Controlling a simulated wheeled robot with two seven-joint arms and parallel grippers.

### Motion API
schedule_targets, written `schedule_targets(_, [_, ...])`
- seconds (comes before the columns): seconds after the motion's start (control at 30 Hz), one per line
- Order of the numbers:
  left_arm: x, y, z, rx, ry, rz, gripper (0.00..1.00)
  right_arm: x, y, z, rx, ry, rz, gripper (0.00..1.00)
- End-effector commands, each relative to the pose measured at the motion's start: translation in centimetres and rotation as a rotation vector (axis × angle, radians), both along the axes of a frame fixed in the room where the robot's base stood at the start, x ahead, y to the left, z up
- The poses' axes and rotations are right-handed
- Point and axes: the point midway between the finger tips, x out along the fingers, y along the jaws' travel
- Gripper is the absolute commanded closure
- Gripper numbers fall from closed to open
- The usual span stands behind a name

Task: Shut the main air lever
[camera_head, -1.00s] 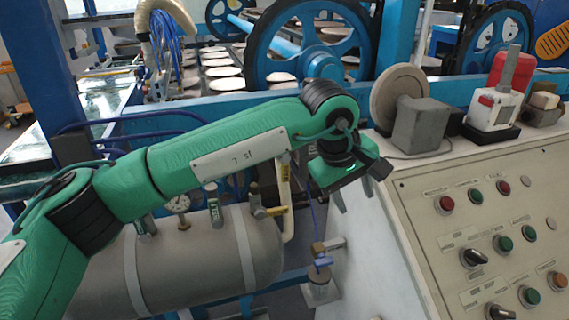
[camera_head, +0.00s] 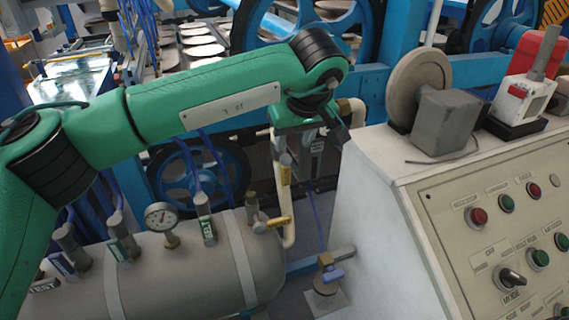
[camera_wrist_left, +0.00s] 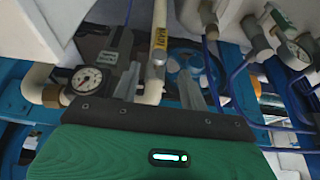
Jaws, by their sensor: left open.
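No part in view is legibly marked as the main air lever. A blue-handled valve (camera_head: 332,275) stands low beside the white cabinet. My left gripper (camera_head: 301,168) is open and empty, pointing down above both levers, left of the cabinet. In the wrist view its fingers (camera_wrist_left: 160,72) are spread in front of a pale pipe with a yellow band (camera_wrist_left: 159,38). I cannot tell whether they touch the pipe. My right gripper is not in view.
The white control cabinet (camera_head: 375,180) with buttons and a knob stands close to the right. A pressure gauge (camera_head: 160,215) and labelled valves rise from the tank. Another gauge (camera_wrist_left: 87,80) is left of the fingers in the wrist view. Blue machine wheels stand behind.

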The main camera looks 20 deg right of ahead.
Motion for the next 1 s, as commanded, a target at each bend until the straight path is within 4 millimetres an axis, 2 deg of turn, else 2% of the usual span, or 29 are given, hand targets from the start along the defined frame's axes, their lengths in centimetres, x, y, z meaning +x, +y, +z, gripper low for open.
schedule_targets(0.3, [2.6,0.2,-6.4,0.001,0.006,0.003,0.56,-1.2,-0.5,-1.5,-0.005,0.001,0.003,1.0])
schedule_targets(0.5, [3.8,0.2,-9.2,0.0,0.005,0.003,0.56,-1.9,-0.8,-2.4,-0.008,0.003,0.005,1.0])
schedule_targets(0.7, [4.3,0.2,-10.4,-0.001,0.002,0.001,0.56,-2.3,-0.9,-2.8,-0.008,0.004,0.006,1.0])
schedule_targets(0.97, [4.4,0.2,-10.5,0.0,0.001,0.001,0.56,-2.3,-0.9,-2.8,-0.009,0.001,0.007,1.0])
schedule_targets(1.0, [4.3,0.2,-10.5,0.0,0.001,0.001,0.62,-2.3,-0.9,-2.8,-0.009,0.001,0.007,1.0])
